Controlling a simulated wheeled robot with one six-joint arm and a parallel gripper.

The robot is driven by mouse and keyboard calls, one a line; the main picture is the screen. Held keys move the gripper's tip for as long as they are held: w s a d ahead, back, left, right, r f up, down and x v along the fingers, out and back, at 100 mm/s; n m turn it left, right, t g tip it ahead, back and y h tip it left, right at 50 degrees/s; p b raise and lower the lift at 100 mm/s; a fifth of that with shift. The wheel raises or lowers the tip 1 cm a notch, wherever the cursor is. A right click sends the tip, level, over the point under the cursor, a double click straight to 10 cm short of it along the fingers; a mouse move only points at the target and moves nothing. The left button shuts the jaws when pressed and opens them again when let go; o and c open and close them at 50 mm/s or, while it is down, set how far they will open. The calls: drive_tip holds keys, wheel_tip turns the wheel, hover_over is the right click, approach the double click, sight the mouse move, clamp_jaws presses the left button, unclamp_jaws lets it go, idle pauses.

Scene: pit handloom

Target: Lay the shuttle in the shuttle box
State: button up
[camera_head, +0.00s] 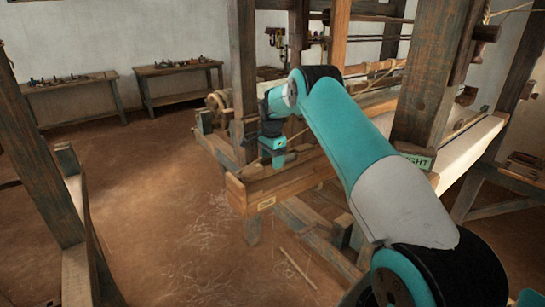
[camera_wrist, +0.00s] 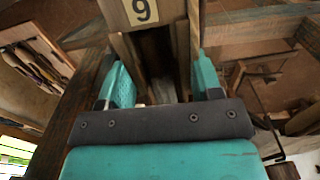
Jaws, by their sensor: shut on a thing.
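The shuttle box is the long wooden trough (camera_head: 250,190) on the loom's near end in the head view, with a pale label on its end. In the wrist view, a wooden board (camera_wrist: 125,14) marked 9 stands just beyond my fingers. My gripper (camera_head: 277,160) points down over the trough in the head view. In the wrist view, its two teal fingers (camera_wrist: 162,80) stand apart, with brown wooden sides and a dark hollow between them. My gripper is shut on the shuttle, but I cannot tell the shuttle's outline from the box. Whether it touches the box floor is hidden.
A thick loom post (camera_head: 243,75) rises close to the left of my gripper. Another post (camera_head: 437,75) stands right of my arm, above a green sign (camera_head: 415,159). Benches with tools (camera_head: 180,80) line the back wall. The earthen floor (camera_head: 150,190) at left is mostly open.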

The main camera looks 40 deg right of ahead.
sight(273, 171)
drive_tip(key=shift+d+f+b, duration=0.1)
drive_tip(key=shift+f+b, duration=1.35)
drive_tip(key=shift+f, duration=1.1)
drive_tip(key=o, duration=1.2)
drive_tip(key=shift+c, duration=0.2)
drive_tip(key=shift+r+p, duration=2.15)
drive_tip(key=shift+r, duration=1.85)
